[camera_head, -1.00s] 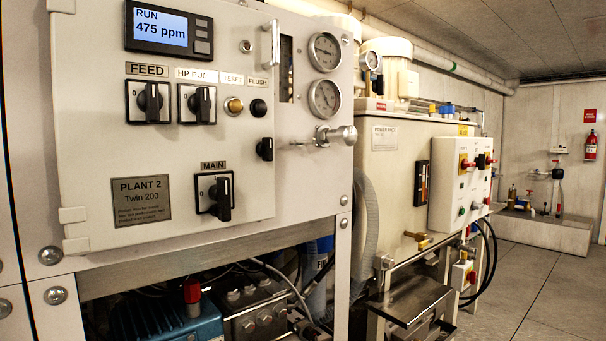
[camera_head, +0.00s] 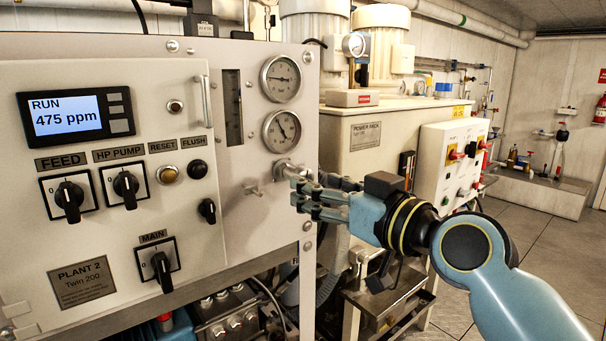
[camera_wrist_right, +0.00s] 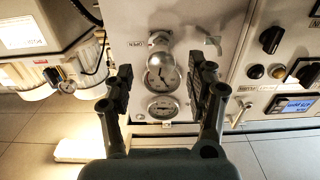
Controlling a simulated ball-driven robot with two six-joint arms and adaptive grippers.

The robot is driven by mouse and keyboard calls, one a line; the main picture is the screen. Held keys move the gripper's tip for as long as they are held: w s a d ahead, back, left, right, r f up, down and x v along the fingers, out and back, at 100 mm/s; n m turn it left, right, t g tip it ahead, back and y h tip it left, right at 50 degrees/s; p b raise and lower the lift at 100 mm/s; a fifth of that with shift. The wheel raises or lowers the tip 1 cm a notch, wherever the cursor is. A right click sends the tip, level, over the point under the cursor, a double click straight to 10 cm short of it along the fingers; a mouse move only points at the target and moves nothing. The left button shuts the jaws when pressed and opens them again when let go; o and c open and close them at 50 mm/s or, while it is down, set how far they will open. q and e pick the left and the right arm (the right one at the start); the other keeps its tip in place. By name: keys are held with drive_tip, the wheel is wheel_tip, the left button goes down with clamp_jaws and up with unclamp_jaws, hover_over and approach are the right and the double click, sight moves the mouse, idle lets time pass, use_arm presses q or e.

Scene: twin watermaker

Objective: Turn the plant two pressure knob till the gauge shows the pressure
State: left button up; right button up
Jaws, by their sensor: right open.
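The plant two panel (camera_head: 235,180) fills the left of the head view. The silver pressure knob (camera_head: 285,168) sticks out at its right, below two round gauges, the upper one (camera_head: 281,79) and the lower one (camera_head: 282,131). Their needles show, but the figures are too small to read. My right gripper (camera_head: 302,194) is open with its fingers close to the knob. In the right wrist view, the knob (camera_wrist_right: 160,45) lies beyond the open fingers (camera_wrist_right: 161,82), between their lines. No grip on it shows. My left gripper is out of view.
The small valve handle (camera_head: 253,188) sits left of the knob. FEED (camera_head: 69,199), HP PUMP (camera_head: 125,187) and MAIN (camera_head: 160,268) switches are further left. A power pack cabinet (camera_head: 370,160) stands behind my right wrist. Free floor (camera_head: 505,235) lies at right.

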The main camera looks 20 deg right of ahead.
sight(302, 171)
drive_tip(key=shift+p+x, duration=0.35)
drive_tip(key=shift+x, duration=2)
drive_tip(key=shift+c, duration=0.4)
clamp_jaws()
